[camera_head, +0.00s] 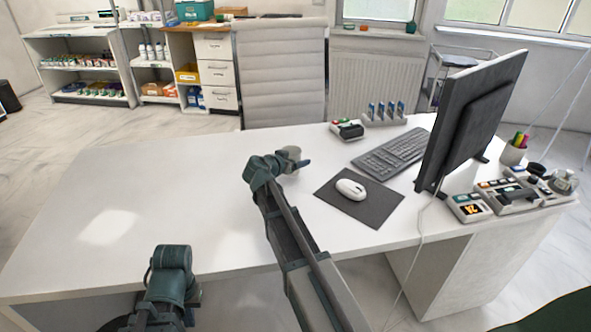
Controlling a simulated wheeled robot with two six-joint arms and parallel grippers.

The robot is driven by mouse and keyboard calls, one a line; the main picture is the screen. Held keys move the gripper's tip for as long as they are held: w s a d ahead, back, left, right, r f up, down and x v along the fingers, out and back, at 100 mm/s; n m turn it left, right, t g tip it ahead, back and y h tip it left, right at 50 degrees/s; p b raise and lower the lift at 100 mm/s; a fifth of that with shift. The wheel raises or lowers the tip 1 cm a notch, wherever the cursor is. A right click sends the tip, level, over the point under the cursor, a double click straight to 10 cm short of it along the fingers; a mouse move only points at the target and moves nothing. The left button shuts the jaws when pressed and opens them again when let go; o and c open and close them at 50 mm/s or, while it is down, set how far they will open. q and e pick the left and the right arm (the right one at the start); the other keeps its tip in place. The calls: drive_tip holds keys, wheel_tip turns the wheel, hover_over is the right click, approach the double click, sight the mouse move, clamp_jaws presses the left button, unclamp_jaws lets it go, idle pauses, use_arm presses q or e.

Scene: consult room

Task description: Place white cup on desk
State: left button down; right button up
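A dark fingertip is on the cup's right side, and the other finger is hard to make out. I cannot tell whether the fingers press on the cup, or whether its base touches the desk.
Right of the cup are a mouse (350,189) on a dark pad (372,208), a keyboard (391,153) and a monitor (472,115). Small devices (510,196) and a pen cup (513,154) crowd the right end. A chair (281,75) stands behind. The desk's left half is clear.

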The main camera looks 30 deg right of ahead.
drive_tip(key=shift+w+f+b, duration=0.1)
drive_tip(key=shift+f+b, duration=1.65)
drive_tip(key=shift+f, duration=0.05)
drive_tip(key=shift+f, duration=0.2)
drive_tip(key=o, duration=1.5)
drive_tip(key=shift+r, duration=0.1)
drive_tip(key=shift+a+r, duration=0.1)
drive_tip(key=shift+r, duration=0.2)
drive_tip(key=p+v, duration=0.4)
drive_tip(key=v, duration=0.6)
drive_tip(key=shift+s+a+r, duration=0.1)
drive_tip(key=shift+s+a, duration=0.05)
drive_tip(key=shift+s, duration=0.1)
drive_tip(key=shift+s+a+r+p, duration=0.15)
drive_tip(key=shift+s+a+p, duration=0.15)
drive_tip(key=shift+a+p, duration=0.15)
